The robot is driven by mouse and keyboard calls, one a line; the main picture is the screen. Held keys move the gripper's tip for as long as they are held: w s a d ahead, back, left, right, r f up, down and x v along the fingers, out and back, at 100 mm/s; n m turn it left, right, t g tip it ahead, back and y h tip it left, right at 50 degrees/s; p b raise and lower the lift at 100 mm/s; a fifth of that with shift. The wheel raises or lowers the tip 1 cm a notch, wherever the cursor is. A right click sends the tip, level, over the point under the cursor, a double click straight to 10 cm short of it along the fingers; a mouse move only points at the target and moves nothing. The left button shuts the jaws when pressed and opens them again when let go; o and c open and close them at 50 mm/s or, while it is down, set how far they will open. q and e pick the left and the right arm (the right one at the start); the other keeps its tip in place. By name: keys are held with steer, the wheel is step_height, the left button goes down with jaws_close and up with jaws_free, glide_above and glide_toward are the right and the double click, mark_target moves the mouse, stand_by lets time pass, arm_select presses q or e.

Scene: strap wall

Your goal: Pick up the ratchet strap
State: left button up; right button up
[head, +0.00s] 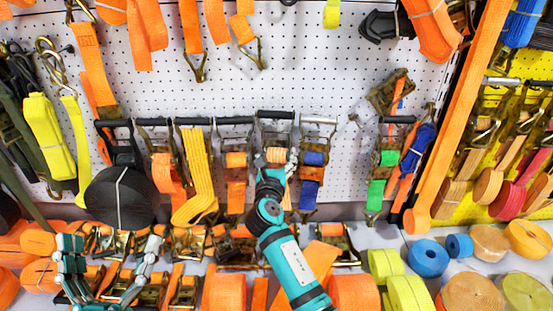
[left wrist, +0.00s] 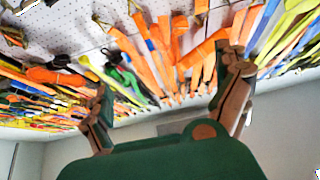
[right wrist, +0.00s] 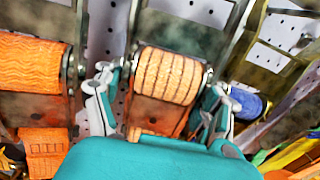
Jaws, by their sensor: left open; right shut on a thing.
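A ratchet strap (head: 277,133) with a black handle and an orange webbing roll hangs on the white pegboard, in the middle of the head view. My right gripper (head: 276,172) reaches up to it from below and is shut on it. The arm hides the strap's lower part in the head view. My left gripper (head: 108,262) is open and empty at the lower left. It also shows in the left wrist view (left wrist: 165,100), with its fingers wide apart.
Close neighbours are an orange-roll ratchet (head: 236,160) on the left and a blue-roll ratchet (head: 313,158) on the right. A black roll (head: 119,198) hangs further left.

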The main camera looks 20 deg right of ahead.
step_height(320, 180, up, 3)
steer(key=shift+f+p, duration=0.1)
steer(key=shift+p, duration=0.55)
arm_select(q)
step_height(320, 180, down, 12)
steer(key=w+a+f+g+y+p, duration=0.1)
steer(key=w+a+g+y+p, duration=0.15)
steer(key=g, duration=0.55)
arm_select(e)
steer(key=s, duration=0.5)
steer(key=shift+a, duration=0.4)
steer(key=p, duration=0.2)
glide_toward(281, 152)
steer(key=s+d, duration=0.1)
steer(key=s, duration=0.2)
arm_select(q)
steer(key=s+a+f+g+y, duration=0.3)
steer(key=s+f+g, duration=0.5)
steer(key=s+f, duration=0.1)
steer(key=shift+s+f+n+g, duration=0.3)
steer(key=shift+s+f+n, duration=0.1)
steer(key=shift+s, duration=0.35)
arm_select(e)
steer(key=shift+s+r, duration=0.45)
steer(key=shift+s, duration=0.35)
